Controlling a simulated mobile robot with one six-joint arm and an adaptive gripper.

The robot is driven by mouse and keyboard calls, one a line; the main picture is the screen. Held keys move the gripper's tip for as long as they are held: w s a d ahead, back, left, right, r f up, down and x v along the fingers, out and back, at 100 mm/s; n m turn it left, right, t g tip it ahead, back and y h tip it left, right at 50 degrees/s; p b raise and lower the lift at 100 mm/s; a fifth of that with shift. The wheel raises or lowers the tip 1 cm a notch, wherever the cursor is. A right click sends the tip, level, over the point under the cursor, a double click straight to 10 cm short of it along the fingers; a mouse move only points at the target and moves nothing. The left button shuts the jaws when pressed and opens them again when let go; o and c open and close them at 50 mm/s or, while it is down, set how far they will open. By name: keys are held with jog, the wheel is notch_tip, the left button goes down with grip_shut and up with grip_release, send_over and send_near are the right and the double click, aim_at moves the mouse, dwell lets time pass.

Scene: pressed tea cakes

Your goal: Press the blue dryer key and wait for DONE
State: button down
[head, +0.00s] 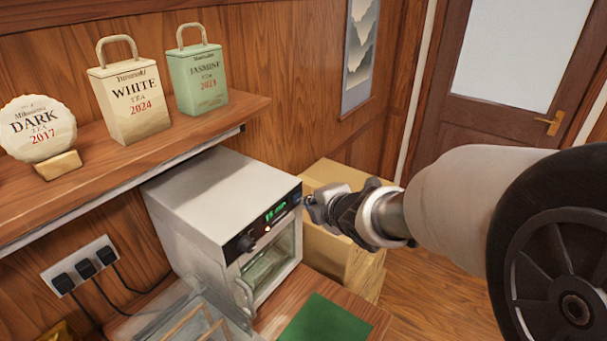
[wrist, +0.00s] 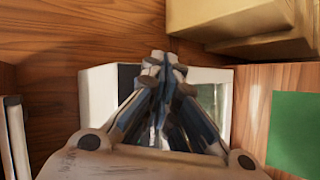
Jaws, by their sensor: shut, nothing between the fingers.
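The white dryer (head: 215,205) stands on the counter below the shelf. Its black front panel (head: 270,218) has a lit green display whose text is too small to read surely. A blue spot, which looks like the blue key (head: 297,198), shows at the panel's right end, right beside my gripper (head: 308,204). My gripper is shut with nothing in it, its fingertips close to the panel; I cannot tell whether they touch the key. In the wrist view my gripper (wrist: 160,58) covers part of the dryer (wrist: 97,95), and the key is hidden.
A wooden shelf (head: 110,160) above the dryer holds a dark tea cake (head: 38,128) and two tea bags. A clear container (head: 180,318) stands at the dryer's front left. A green mat (head: 325,320) lies at right. Cardboard boxes (head: 335,175) stand behind my gripper.

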jog(key=shift+s+d, duration=0.25)
jog(key=shift+d, duration=0.1)
jog(key=shift+s+d+p, duration=0.4)
jog(key=shift+s+d, duration=0.3)
jog(key=shift+d, duration=0.35)
jog(key=shift+s+d+p, duration=0.4)
jog(key=shift+s+d, duration=0.3)
jog(key=shift+d, duration=0.3)
jog(key=s+d+r+m+g+h, duration=0.1)
jog(key=s+d+r+m+h, duration=0.4)
jog(key=s+d+m, duration=0.5)
jog(key=s+a+f+m+g, duration=0.1)
jog(key=s+m+g, duration=0.4)
jog(key=s+m, duration=0.8)
jog(key=s, duration=0.6)
jog(key=shift+f+m+y, duration=0.3)
jog(key=shift+f+m, duration=0.05)
jog(key=shift+m, duration=0.05)
dwell(2.3)
